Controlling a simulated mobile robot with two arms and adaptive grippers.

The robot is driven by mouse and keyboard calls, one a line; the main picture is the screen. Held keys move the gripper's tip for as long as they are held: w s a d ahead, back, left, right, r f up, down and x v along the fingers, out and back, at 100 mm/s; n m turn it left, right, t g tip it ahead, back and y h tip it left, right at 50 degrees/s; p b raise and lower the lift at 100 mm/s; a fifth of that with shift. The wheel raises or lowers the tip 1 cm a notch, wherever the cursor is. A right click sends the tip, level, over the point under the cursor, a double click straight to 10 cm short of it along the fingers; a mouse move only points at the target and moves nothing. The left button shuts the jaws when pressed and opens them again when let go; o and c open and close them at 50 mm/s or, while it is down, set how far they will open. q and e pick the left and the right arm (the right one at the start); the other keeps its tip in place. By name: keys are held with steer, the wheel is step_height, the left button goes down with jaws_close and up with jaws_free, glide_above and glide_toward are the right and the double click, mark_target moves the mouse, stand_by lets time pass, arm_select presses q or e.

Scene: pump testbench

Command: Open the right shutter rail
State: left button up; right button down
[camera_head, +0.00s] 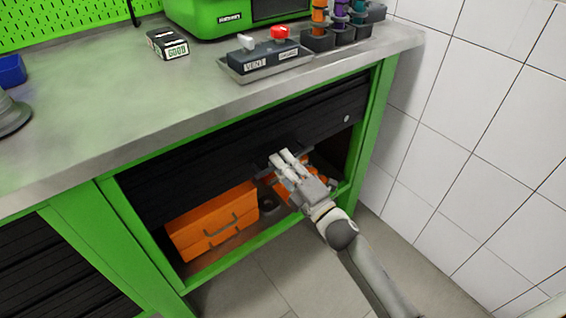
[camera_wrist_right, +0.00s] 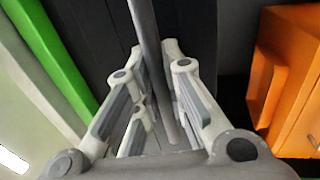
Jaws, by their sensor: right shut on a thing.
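The right shutter (camera_head: 235,145) is a black slatted panel in the green cabinet under the worktop. It is partly raised, with its lower edge roughly halfway up the opening. Its rail (camera_wrist_right: 150,35) is a grey bar seen running between my fingers in the right wrist view. My right gripper (camera_head: 283,158) is shut on this rail near the lower edge of the shutter; it also shows in the wrist view (camera_wrist_right: 155,55). The fingers hide part of the rail. My left gripper is not in view.
A green post (camera_head: 378,120) borders the opening on the right, close to the white tiled wall (camera_head: 480,130). Another black shutter (camera_head: 55,270) is at lower left. The floor in front is clear.

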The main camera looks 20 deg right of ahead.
steer(key=c, duration=1.5)
jaws_free()
steer(key=v, duration=1.2)
